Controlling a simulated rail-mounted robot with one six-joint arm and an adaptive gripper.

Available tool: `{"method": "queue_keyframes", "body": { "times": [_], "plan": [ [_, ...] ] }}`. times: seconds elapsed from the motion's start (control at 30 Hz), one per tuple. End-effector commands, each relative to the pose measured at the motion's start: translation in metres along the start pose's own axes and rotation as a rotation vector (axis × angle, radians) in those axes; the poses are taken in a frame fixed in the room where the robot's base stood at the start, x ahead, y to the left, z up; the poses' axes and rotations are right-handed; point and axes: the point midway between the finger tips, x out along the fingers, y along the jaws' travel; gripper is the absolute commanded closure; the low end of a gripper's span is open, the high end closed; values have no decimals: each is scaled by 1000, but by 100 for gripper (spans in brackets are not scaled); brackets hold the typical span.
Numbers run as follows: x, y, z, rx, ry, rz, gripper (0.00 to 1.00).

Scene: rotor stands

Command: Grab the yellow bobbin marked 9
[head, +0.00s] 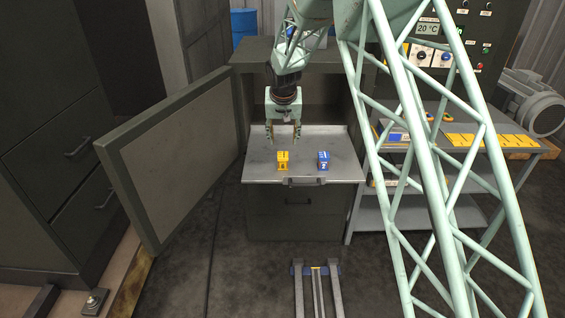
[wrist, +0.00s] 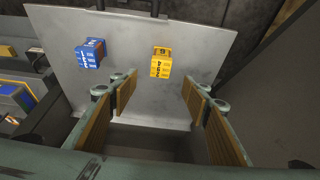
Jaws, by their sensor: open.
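A yellow bobbin (head: 283,160) stands on a grey metal shelf (head: 262,174) that sticks out of a cabinet. It also shows in the wrist view (wrist: 161,67), with dark markings too small to read surely. My gripper (head: 283,138) hangs pointing down over the shelf, behind the yellow bobbin as the head view sees it. In the wrist view my gripper (wrist: 158,90) has its two brown-padded fingers wide apart, with nothing between them. The yellow bobbin lies beyond the fingertips, roughly in line with the gap, and apart from them.
A blue bobbin (head: 323,160) stands on the same shelf to the right; the wrist view shows it (wrist: 90,53) left of the yellow one. An open cabinet door (head: 170,155) stands at the left. A side table (head: 505,150) with yellow and blue items stands at the right.

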Motion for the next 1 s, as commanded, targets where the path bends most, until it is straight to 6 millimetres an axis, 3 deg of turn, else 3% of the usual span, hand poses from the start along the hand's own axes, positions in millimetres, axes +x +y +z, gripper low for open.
{"method": "queue_keyframes", "body": {
  "times": [0.73, 1.0],
  "plan": [
    [72, 0, 1, 0, -1, 1, 57],
    [84, 0, 0, 0, 0, 0, 57]
  ]
}}
